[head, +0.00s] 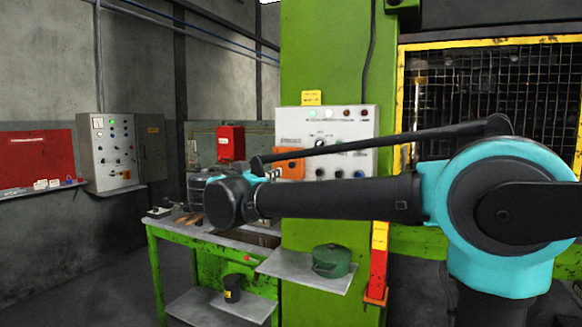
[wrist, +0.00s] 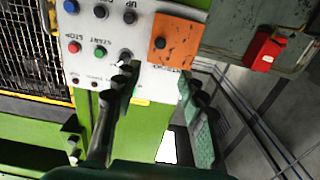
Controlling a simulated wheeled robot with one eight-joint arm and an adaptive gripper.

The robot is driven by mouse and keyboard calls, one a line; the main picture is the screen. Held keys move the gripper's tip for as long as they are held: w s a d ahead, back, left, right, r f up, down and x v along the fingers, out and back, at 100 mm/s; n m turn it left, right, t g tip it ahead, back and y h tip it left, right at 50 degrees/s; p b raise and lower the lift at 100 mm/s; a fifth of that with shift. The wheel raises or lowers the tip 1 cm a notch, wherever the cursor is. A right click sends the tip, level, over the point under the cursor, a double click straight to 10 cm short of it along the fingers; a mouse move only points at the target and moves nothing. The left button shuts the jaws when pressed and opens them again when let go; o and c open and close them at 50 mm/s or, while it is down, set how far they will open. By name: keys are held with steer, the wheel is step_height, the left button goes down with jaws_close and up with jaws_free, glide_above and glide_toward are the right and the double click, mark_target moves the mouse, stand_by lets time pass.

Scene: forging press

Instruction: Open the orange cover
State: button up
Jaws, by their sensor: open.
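The orange cover (head: 289,163) is a small scuffed square plate at the lower left of the white control panel (head: 297,122) in the head view. My arm partly hides it there. In the wrist view the orange cover (wrist: 174,40) shows whole and flat against the panel, with a dark round knob on it. My gripper (wrist: 160,85) is open and empty, its two fingers apart. The fingertips appear below the cover in the wrist picture; I cannot tell how far from the panel they are. The head view does not show the fingers clearly.
Buttons and a selector knob (wrist: 125,56) sit beside the cover. A red box (wrist: 262,48) is mounted to the right in the wrist view. A green pot (head: 331,261) stands on a shelf below the panel. A green workbench (head: 200,238) stands at the left.

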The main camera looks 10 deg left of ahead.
steer(key=x, duration=1.4)
steer(key=shift+w, duration=0.3)
steer(key=shift+d+f, duration=0.1)
jaws_close()
